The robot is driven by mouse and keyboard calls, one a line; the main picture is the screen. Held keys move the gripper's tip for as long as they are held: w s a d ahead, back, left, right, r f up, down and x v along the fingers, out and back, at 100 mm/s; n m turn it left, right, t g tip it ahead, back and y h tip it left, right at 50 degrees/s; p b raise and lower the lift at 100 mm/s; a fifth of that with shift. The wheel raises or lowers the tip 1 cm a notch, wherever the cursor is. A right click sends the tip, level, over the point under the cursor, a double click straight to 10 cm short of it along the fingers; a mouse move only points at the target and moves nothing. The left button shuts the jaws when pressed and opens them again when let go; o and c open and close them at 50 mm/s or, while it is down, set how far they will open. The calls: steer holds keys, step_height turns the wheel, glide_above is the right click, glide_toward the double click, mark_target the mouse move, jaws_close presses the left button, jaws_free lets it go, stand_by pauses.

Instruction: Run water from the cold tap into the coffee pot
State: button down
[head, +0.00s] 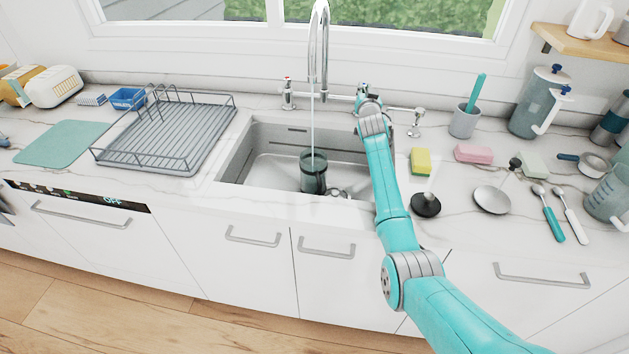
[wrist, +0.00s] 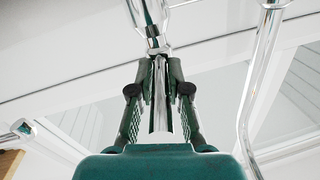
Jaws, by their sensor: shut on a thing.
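The coffee pot (head: 313,178), dark green and glassy, stands upright in the sink (head: 260,170) at its front middle. A thin stream of water (head: 312,125) falls from the tall chrome spout (head: 318,50) into its open top. The water level inside cannot be told. My gripper (head: 364,98) is at the tap to the right of the spout and mostly hides the cold tap. In the wrist view my gripper (wrist: 157,62) is shut on the narrow chrome tap lever (wrist: 160,95). A tap with a red mark (head: 288,95) stands left of the spout.
A dish rack (head: 170,135) stands left of the sink. Right of it are a chrome fitting (head: 415,122), a yellow sponge (head: 420,161), a black plunger-like tool (head: 426,205) and a grey cup (head: 464,122). My arm crosses the sink's right edge.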

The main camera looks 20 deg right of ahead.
steer(key=shift+w+a+f+m+g+h, duration=0.15)
steer(key=shift+m+g+h, duration=0.2)
steer(key=shift+h, duration=0.2)
steer(key=shift+a+r+m+g+h, duration=0.15)
steer(key=shift+m+g+h, duration=0.1)
steer(key=shift+m+h, duration=0.25)
steer(key=shift+f, duration=0.15)
steer(key=c, duration=1.1)
jaws_free()
steer(key=shift+c, duration=0.2)
steer(key=shift+r, duration=3.65)
